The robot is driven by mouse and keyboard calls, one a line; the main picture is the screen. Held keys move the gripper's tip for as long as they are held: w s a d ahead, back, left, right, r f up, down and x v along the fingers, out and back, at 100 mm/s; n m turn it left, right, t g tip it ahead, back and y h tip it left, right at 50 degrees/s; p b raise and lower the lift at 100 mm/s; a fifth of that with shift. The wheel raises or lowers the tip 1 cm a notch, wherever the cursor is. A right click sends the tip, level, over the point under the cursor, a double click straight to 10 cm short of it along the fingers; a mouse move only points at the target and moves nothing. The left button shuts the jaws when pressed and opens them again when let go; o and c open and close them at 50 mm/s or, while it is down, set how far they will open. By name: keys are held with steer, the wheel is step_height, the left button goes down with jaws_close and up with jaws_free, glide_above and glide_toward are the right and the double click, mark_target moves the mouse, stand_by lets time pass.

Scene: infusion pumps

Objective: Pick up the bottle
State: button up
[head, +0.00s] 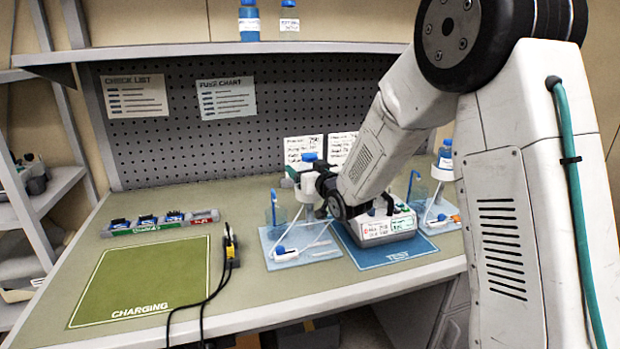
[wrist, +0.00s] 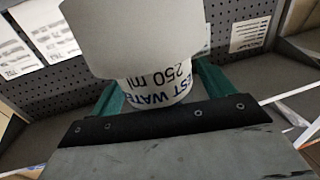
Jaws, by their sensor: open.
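The bottle (head: 309,157) with a blue cap stands upright in the white holder of the left stand (head: 290,247) on the bench. In the wrist view, the bottle (wrist: 157,83) shows a white label reading "250 ml", and the pale holder (wrist: 135,38) covers part of it. My gripper (head: 307,172) is at the bottle, with its green fingers (wrist: 161,88) apart on either side of it. I cannot tell whether either finger touches it. The dark gripper body hides the bottle's cap end in the wrist view.
An infusion pump (head: 383,228) sits on the blue TEST mat (head: 400,252), close to my arm. A second stand (head: 437,215) with another bottle (head: 445,153) is to its right. Two bottles stand on the upper shelf (head: 190,49). The green CHARGING mat (head: 145,280) is clear.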

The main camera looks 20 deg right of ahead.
steer(key=shift+w+a, duration=0.1)
steer(key=shift+w, duration=0.2)
steer(key=c, duration=1.1)
steer(key=shift+o, duration=0.2)
steer(key=shift+r, duration=0.15)
